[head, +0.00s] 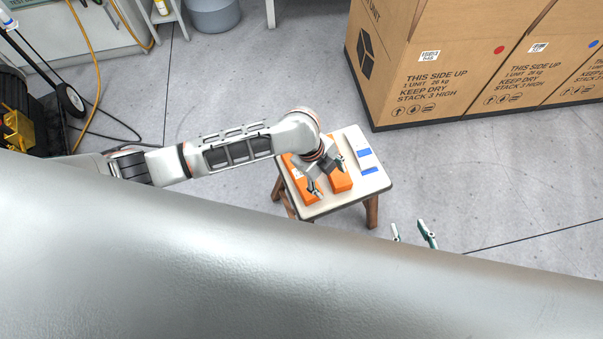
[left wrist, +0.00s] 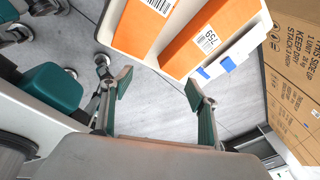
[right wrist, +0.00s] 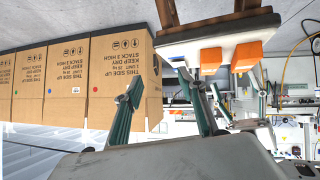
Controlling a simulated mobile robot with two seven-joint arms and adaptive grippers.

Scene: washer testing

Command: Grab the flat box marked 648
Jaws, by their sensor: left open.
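Two orange boxes lie on a small stool: a left one (head: 299,176) and a right one (head: 341,183). The left wrist view shows them too, one (left wrist: 140,30) with a partly cut-off label, the other (left wrist: 195,40) with a label that seems to read 759. Pale items with blue patches (head: 365,153) lie on the stool's right side. I cannot read 648 anywhere. My left gripper (head: 328,175) is open over the stool, its fingers (left wrist: 158,88) apart and empty. My right gripper (head: 412,233) is lower right of the stool, its fingers (right wrist: 162,88) apart and empty.
The stool (head: 377,184) has a pale top and wooden legs. Large cardboard cartons (head: 450,80) stand at the upper right. A wheeled machine and cables are at the left. The floor right of the stool is clear.

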